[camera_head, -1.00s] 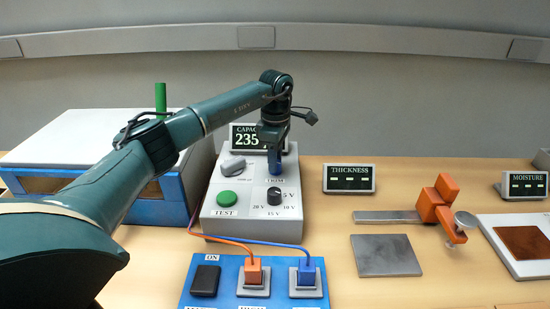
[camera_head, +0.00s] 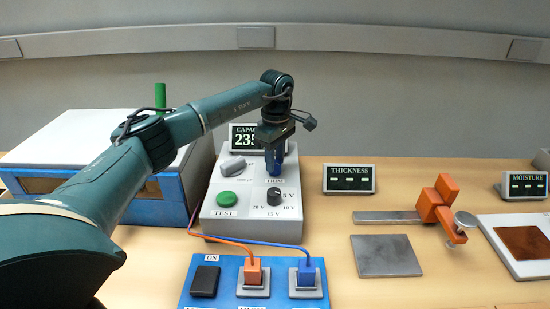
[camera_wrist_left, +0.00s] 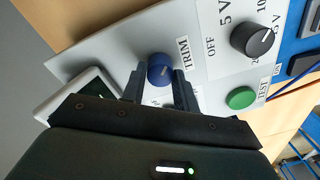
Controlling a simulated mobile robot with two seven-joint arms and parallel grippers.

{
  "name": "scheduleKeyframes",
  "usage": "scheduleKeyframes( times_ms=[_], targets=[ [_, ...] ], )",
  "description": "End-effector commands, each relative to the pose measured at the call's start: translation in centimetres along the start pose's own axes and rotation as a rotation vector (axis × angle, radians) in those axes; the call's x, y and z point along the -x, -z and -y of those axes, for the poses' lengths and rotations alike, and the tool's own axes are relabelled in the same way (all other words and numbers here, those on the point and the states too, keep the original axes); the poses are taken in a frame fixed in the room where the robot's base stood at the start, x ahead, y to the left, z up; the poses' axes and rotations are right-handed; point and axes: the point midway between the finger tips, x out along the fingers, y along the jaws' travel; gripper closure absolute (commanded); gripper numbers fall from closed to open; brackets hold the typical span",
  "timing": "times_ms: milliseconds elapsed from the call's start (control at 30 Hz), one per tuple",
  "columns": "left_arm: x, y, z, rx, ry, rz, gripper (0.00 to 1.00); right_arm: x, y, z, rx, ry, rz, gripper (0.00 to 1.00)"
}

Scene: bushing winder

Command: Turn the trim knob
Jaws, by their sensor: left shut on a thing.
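The blue trim knob (camera_wrist_left: 161,68) shows in the left wrist view, beside the TRIM label on the grey tester box (camera_head: 225,205). My left gripper (camera_wrist_left: 160,78) is shut on the knob, with one dark finger on each side of it. In the head view my left gripper (camera_head: 274,165) points down over the knob, and the fingers and wrist hide much of it. The display (camera_head: 243,137) behind the box reads CAPAC and 235, its right part hidden by my arm. My right gripper is not in view.
A green TEST button (camera_head: 228,198), a black voltage knob (camera_head: 274,196) and a grey knob (camera_head: 233,164) sit close by on the box. In front is a blue panel (camera_head: 228,290) with orange and blue plugs. A thickness display (camera_head: 349,179) stands to the right.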

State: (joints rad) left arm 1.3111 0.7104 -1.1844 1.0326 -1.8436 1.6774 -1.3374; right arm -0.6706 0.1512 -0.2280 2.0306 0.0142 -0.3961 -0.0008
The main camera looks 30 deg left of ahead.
Motion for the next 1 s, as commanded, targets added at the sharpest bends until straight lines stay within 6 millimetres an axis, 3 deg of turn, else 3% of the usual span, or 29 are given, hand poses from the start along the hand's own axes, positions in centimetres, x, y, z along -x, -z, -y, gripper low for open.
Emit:
scheduleKeyframes(
  times_ms=[67,100,367,733,1000],
  targets=[
    [0.1,-0.1,0.0,-0.001,-0.001,0.002,0.93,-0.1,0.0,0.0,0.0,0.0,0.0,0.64],
    [0.1,-0.1,0.0,0.0,-0.001,0.002,0.7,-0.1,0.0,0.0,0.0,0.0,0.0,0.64],
    [0.0,-0.1,0.0,0.0,-0.001,0.001,0.49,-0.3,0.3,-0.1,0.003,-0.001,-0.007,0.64],
    [1.0,0.0,-0.1,0.001,-0.004,0.001,0.49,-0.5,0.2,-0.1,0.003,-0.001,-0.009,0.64],
    [6.5,0.0,-0.1,0.001,-0.006,0.001,0.49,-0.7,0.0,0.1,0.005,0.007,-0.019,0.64]
  ],
)
